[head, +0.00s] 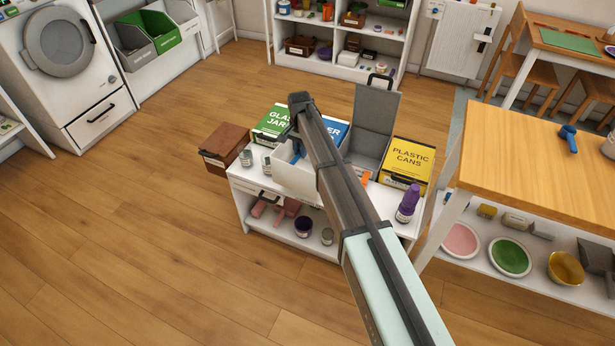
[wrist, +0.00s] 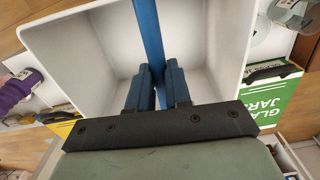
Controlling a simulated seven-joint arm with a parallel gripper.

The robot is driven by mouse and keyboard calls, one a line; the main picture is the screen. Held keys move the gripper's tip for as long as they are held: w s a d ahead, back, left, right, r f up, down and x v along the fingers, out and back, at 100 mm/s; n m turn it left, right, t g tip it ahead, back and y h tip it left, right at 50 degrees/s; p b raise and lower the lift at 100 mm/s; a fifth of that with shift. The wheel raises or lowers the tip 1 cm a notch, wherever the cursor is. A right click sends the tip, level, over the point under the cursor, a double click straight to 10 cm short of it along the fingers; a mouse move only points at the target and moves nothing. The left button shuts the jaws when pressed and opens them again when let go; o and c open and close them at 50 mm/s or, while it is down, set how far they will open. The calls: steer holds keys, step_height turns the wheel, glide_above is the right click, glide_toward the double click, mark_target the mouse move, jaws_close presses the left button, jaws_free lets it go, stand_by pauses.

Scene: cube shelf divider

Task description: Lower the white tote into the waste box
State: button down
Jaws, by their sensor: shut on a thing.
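The white tote (head: 297,184) is at the front middle of the low white shelf unit in the head view, partly hidden by my arm. In the wrist view, its open inside (wrist: 85,45) fills most of the picture. My gripper (wrist: 158,85) is shut on the tote's blue handle (wrist: 148,25), a bar running between the two blue fingers. In the head view, my arm covers most of the gripper. A grey box (head: 366,158) with its lid (head: 375,112) raised stands right of the tote; it appears to be the waste box. I cannot tell whether the tote touches the shelf top.
Green (head: 271,125) and blue (head: 337,130) boxes stand behind the tote, and a yellow box (head: 408,162) stands right. A purple bottle (head: 408,203) is at the right front corner. Small jars (head: 246,158) stand left. A wooden table (head: 540,160) is close on the right.

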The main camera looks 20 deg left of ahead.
steer(key=shift+r, duration=2.2)
steer(key=w+d+m, duration=0.8)
steer(key=w, duration=0.4)
steer(key=w+d+m, duration=0.9)
steer(key=w, duration=0.3)
steer(key=shift+w+d+f, duration=0.15)
steer(key=shift+w+f, duration=0.15)
steer(key=shift+f, duration=0.05)
steer(key=shift+w, duration=0.1)
